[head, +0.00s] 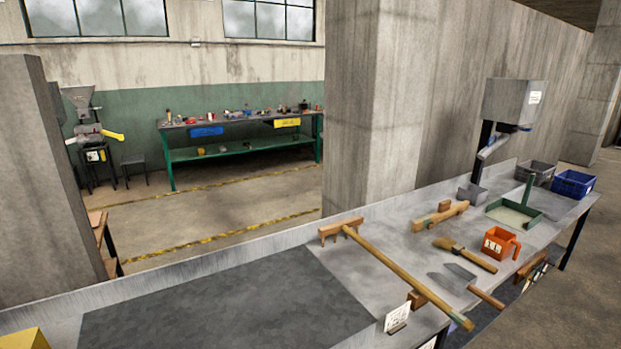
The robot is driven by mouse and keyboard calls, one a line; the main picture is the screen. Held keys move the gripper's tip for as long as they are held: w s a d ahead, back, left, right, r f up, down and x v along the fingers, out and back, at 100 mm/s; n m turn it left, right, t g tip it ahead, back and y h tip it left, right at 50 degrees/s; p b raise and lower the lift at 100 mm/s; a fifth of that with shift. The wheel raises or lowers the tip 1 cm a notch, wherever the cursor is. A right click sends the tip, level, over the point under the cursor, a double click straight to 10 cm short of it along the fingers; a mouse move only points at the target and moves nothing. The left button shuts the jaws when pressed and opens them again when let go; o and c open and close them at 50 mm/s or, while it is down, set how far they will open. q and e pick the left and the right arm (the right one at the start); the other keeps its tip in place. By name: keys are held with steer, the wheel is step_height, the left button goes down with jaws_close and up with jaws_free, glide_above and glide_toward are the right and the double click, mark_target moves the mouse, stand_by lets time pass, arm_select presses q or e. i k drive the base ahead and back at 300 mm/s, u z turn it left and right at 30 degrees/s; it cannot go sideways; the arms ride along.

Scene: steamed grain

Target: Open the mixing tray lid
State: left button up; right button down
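A shallow green tray (541,217) with a pale inside sits on the right part of the long grey workbench. A narrow green upright piece (527,190) rises at its back; I cannot tell whether it is a lid seen edge-on or a handle. A large dark grey rectangle (225,310) lies flat over the left and middle of the bench; I cannot tell whether it is a lid or a mat. Neither of my grippers is in view.
A long-handled wooden rake (400,275) lies across the bench. A concrete pillar (375,110) stands behind.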

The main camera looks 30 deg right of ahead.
mark_target(289, 299)
steer(key=k, duration=1.2)
steer(key=z, duration=0.65)
steer(key=i, duration=1.5)
steer(key=u, duration=0.65)
